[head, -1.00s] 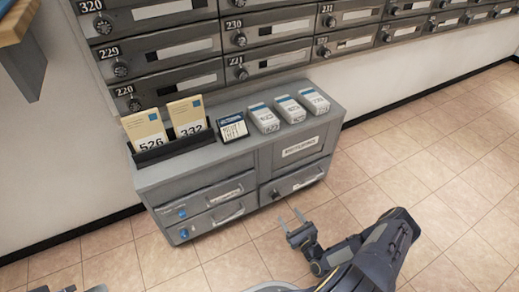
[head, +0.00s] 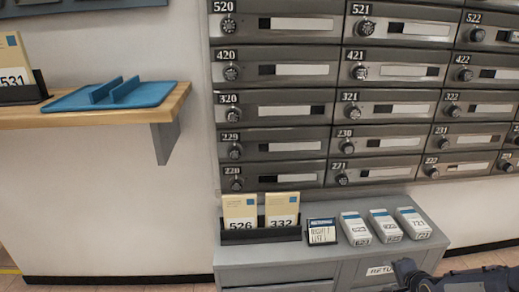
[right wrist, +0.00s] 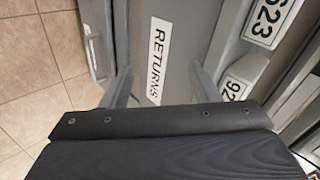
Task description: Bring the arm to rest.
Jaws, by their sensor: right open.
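My right arm comes in at the bottom right corner of the head view, its dark gripper (head: 408,278) low in front of the grey cabinet (head: 290,256). In the right wrist view the two fingers of this gripper (right wrist: 163,82) stand apart, with nothing between them. Behind them is the cabinet's front with the "RETURNS" label (right wrist: 159,60). My left gripper is not in view.
On the cabinet stand a black holder with two cards (head: 262,235), a small labelled box (head: 322,232) and three white boxes (head: 384,226). Mailboxes (head: 290,105) fill the wall above. A wooden shelf (head: 150,107) with a blue tray (head: 65,102) juts out at left.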

